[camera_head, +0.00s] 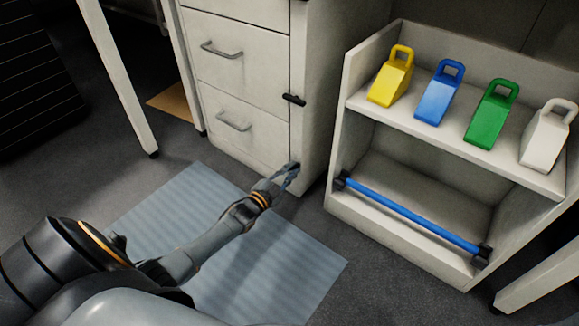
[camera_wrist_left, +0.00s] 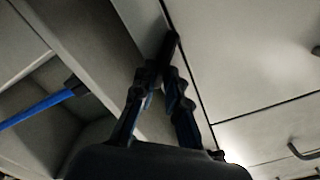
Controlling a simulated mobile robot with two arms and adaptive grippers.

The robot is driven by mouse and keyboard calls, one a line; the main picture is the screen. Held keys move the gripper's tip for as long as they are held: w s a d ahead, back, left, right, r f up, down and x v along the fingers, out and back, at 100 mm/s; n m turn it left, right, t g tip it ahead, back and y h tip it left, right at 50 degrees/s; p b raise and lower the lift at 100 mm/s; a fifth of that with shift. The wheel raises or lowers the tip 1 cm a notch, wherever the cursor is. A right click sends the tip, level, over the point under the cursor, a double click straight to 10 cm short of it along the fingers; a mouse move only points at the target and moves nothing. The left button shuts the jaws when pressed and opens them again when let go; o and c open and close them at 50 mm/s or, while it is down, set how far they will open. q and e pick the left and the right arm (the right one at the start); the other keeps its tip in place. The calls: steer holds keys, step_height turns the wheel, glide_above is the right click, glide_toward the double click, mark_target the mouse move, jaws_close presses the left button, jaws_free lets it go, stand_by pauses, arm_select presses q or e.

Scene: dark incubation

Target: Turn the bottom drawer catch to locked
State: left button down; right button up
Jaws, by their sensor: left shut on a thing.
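The white drawer cabinet stands at the back centre in the head view. Its bottom drawer (camera_head: 216,108) looks shut, flush with the front. My left gripper (camera_head: 291,170) is at the lower right corner of that drawer, by the cabinet's edge post. In the left wrist view my left gripper (camera_wrist_left: 164,76) is closed on the black bottom drawer catch (camera_wrist_left: 172,43), whose end sticks out past the fingertips near the seam. The fingers mostly hide this catch in the head view. My right gripper is not in view.
A second black catch (camera_head: 294,99) sits higher on the cabinet edge. To the right, an open shelf (camera_head: 350,100) holds yellow, blue, green and white objects, with a blue bar (camera_head: 410,215) across its lower front. A blue-grey mat (camera_head: 300,260) lies on the floor.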

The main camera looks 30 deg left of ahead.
arm_select(q)
steer(key=shift+d+f+m, duration=0.1)
steer(key=shift+f+m, duration=0.1)
steer(key=shift+m, duration=1.4)
steer(key=shift+d+f+m, duration=0.1)
steer(key=shift+f+m, duration=0.05)
steer(key=shift+m, duration=1.45)
steer(key=shift+d+f+m, duration=0.1)
steer(key=shift+f+m, duration=0.1)
steer(key=shift+m, duration=1.4)
steer(key=c, duration=1.4)
jaws_free()
steer(key=shift+o, duration=0.2)
steer(key=s+a, duration=0.1)
steer(key=s, duration=1.1)
